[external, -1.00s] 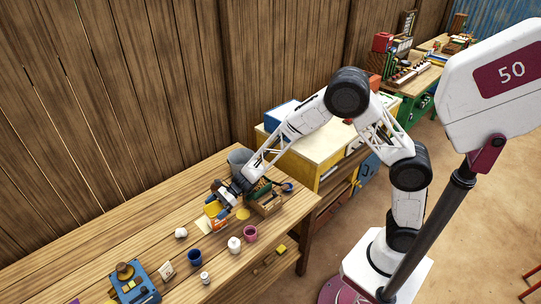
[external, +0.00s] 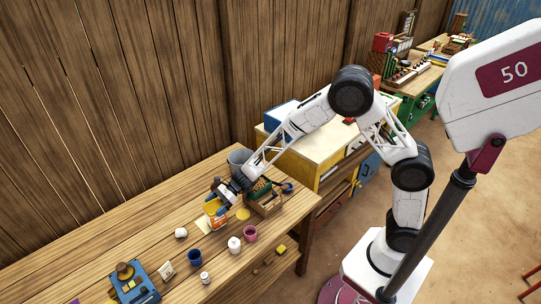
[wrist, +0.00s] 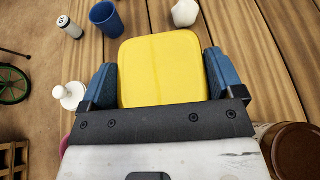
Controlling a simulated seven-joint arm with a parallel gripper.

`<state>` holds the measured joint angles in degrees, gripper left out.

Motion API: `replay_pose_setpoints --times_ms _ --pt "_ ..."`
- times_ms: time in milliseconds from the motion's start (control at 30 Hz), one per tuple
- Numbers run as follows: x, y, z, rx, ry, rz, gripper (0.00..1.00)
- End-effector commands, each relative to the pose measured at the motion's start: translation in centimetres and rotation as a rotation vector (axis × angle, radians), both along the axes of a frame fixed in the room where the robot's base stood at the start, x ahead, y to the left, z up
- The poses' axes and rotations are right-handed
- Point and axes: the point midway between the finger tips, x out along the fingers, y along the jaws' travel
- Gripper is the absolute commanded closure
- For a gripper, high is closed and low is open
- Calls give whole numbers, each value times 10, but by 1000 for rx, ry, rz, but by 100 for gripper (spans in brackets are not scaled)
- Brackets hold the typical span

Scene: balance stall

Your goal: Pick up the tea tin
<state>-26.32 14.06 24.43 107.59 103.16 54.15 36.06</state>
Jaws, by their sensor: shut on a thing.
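The tea tin (external: 219,223) has a yellow top and an orange and white side. It stands upright on the wooden table in the external view, or very close above it; I cannot tell which. In the wrist view its yellow lid (wrist: 163,70) fills the space between the two blue finger pads. My gripper (external: 217,203) comes down on it from the upper right and is shut on it, with one pad at each side (wrist: 161,82). The tin's lower part is hidden in the wrist view.
A wooden crate (external: 268,209) with green contents and a grey bucket (external: 238,158) stand close by. A blue cup (external: 195,257), white jar (external: 235,245), pink cup (external: 250,234) and white piece (external: 181,233) stand in front. The table's far left is clear.

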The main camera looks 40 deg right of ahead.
Motion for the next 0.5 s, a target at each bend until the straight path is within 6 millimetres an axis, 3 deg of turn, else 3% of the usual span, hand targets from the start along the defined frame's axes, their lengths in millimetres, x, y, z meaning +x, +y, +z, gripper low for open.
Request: replay_pose_setpoints --times_ms 333,500 --pt "0 0 59 3 -4 1 44" --pt "-24 -17 56 0 0 0 44"
